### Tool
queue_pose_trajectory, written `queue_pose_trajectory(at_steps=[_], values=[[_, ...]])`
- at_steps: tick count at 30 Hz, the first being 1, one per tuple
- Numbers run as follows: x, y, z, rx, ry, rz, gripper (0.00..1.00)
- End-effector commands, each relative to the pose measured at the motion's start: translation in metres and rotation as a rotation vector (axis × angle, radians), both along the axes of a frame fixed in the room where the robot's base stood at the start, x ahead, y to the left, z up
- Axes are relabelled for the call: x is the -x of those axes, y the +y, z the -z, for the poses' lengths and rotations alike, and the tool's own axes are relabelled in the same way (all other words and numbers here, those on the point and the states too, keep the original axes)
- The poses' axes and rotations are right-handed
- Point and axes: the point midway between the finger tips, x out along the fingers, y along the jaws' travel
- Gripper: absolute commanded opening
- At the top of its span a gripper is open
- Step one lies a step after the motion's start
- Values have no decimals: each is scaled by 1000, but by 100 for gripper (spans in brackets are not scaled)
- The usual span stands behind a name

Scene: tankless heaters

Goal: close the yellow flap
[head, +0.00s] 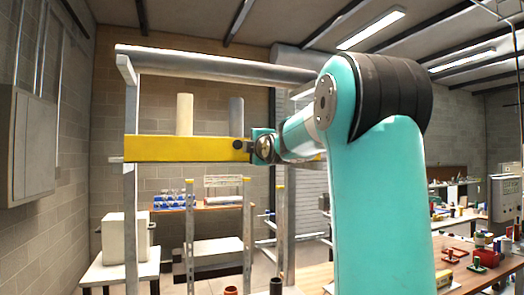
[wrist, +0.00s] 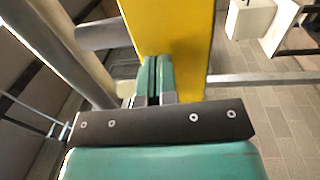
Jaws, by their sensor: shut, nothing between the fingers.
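The yellow flap (head: 185,149) is a long flat panel in the head view. It runs level across a grey post, with its right end beside my arm's tip. In the wrist view the yellow flap (wrist: 190,30) stands as a broad band beyond my fingers. My gripper (wrist: 154,70) is shut and empty, its two teal fingers side by side over the near part of the flap. I cannot tell whether the fingertips touch it. In the head view my gripper (head: 258,146) is at the flap's right end, partly hidden by my arm.
A grey post (head: 131,200) and a thick overhead pipe (head: 210,65) frame the flap. Two upright cylinders, one cream (head: 185,114) and one grey (head: 236,115), show behind it. Yellow-topped posts (head: 247,225) stand below. A workbench (head: 470,270) with tools is at the right.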

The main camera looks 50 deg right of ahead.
Motion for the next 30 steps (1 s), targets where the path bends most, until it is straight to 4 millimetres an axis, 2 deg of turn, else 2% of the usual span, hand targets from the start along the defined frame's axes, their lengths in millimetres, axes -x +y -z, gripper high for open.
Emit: queue_pose_trajectory(at_steps=[6, 14, 30], values=[[23, 25, 7, 5, -5, -5, 0], [82, 63, 7, 6, -5, -4, 0], [97, 72, 5, 1, -4, -11, 0]])
